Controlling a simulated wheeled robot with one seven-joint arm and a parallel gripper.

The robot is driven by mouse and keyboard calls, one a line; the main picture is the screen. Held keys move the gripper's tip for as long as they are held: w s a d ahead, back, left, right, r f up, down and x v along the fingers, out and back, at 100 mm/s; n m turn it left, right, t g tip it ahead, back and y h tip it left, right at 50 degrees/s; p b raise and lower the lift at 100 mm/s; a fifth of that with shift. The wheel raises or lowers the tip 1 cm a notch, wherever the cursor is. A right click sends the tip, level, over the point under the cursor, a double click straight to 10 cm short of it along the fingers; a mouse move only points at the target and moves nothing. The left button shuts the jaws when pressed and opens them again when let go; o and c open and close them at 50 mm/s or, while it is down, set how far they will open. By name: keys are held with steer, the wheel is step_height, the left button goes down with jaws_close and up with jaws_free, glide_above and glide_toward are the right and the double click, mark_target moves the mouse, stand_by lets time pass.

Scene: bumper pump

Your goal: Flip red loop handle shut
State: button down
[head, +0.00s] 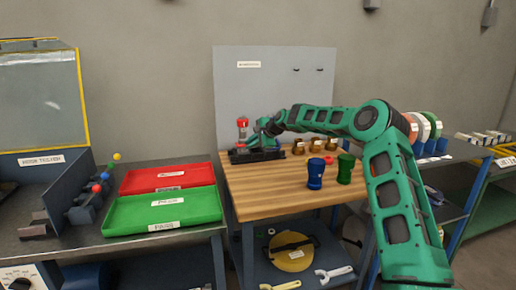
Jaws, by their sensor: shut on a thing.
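A dark fixture (257,156) sits at the back left of the wooden workbench. An upright piece with a red top (243,122) stands at its left end; it is too small to tell whether this is the red loop handle. My gripper (258,130) is at the fixture, just right of the red top and above the dark base. It is shut on a part there, which I take to be the red loop handle. The fingertips and the held part are too small and partly hidden to make out clearly.
A blue cup-like part (316,173) and a green one (345,168) stand on the workbench (265,203). Several brown parts (316,145) stand behind them, near a red ring (328,160). A grey panel (260,85) rises behind. Red (150,177) and green (155,209) trays lie left.

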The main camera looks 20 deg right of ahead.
steer(key=shift+a+r, duration=0.1)
stand_by(0.5)
steer(key=c, duration=1.8)
jaws_free()
steer(key=shift+c, duration=0.2)
steer(key=v, duration=1)
steer(key=shift+r, duration=0.2)
steer(key=shift+s, duration=0.1)
steer(key=shift+c, duration=0.7)
